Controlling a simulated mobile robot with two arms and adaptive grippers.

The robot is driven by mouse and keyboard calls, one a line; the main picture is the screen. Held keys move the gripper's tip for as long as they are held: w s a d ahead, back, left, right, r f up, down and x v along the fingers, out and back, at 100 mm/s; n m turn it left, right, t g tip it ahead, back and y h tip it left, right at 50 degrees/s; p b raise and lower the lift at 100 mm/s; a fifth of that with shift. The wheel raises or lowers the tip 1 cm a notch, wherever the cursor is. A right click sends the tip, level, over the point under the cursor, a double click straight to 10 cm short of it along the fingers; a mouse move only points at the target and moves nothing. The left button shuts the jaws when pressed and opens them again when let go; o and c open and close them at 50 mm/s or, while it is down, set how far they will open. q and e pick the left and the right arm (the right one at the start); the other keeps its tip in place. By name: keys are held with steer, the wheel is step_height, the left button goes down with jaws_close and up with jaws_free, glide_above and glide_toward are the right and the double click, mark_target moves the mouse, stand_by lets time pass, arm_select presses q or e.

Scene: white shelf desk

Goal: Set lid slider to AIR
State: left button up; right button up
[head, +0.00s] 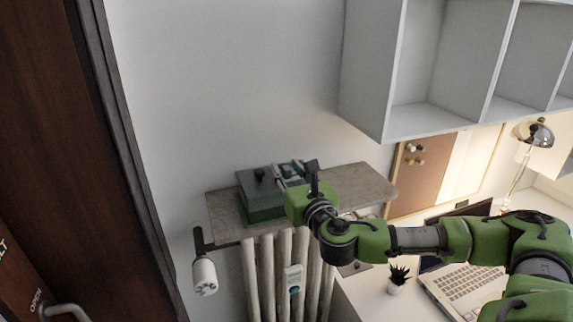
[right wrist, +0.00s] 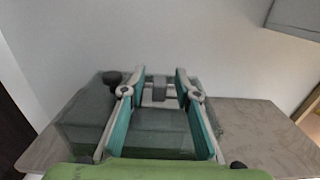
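A box with a dark green base (head: 262,215) and a grey lid (head: 250,188) sits on the shelf board above the radiator. A dark round knob (head: 260,174) stands on the lid's left part; it also shows in the right wrist view (right wrist: 112,77). My right gripper (head: 288,170) is over the right part of the lid. In the right wrist view its teal-padded fingers (right wrist: 162,78) are apart, with the lid behind them. A small grey block (right wrist: 160,88) shows between the fingertips; I cannot tell surely whether it is the slider. No AIR marking is readable. My left gripper is out of view.
The shelf board (head: 365,186) is clear on its right side. A white radiator (head: 265,270) is below, with a white thermostat (head: 204,275) at left. A wall cabinet (head: 430,118) hangs at upper right. A desk with a plant (head: 398,275) and laptop (head: 470,285) is at lower right.

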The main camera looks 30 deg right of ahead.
steer(key=shift+w+d, duration=0.1)
steer(key=shift+w, duration=0.35)
steer(key=shift+c, duration=0.3)
jaws_close()
steer(key=d, duration=0.2)
steer(key=s+d+b, duration=0.1)
steer(key=shift+d+f, duration=0.15)
steer(key=shift+d, duration=0.25)
steer(key=shift+s+d, duration=0.1)
steer(key=shift+d, duration=0.15)
steer(key=shift+o, duration=0.3)
jaws_free()
